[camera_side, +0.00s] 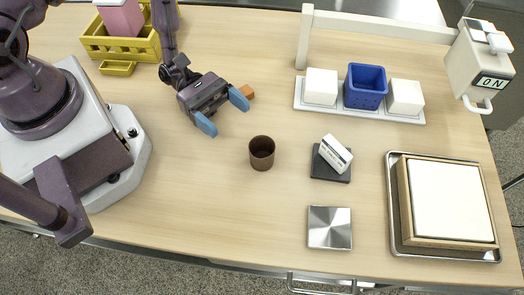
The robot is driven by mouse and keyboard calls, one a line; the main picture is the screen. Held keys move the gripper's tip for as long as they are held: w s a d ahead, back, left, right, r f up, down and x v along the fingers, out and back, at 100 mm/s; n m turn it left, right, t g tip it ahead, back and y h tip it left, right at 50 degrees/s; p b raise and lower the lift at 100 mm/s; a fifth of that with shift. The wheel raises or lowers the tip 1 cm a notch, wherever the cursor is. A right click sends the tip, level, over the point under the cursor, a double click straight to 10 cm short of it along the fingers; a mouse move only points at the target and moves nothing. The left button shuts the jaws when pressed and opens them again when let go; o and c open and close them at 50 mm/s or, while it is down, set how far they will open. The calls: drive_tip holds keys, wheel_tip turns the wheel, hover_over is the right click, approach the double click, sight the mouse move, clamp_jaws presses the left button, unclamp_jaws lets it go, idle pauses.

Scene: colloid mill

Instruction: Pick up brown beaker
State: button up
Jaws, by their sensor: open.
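The brown beaker (262,160) stands upright on the wooden table, near the middle of the view, with its open top showing. It looks empty, though its inside is dark. My gripper (223,112) has blue fingertips spread apart with nothing between them. It is up and to the left of the beaker and apart from it. I cannot tell how high it is above the table.
An orange block (246,92) lies just beyond my gripper. A white-and-dark box on a black pad (330,174) and a silver plate (330,235) lie right of the beaker. A blue container (365,87) sits between white blocks at the back. Table left of the beaker is clear.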

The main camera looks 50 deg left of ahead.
sight(267, 150)
drive_tip(key=d, duration=0.4)
drive_tip(key=w+d, duration=0.1)
drive_tip(key=d, duration=0.6)
drive_tip(key=shift+w+d, duration=0.25)
drive_tip(key=shift+d, duration=0.05)
drive_tip(key=c, duration=1)
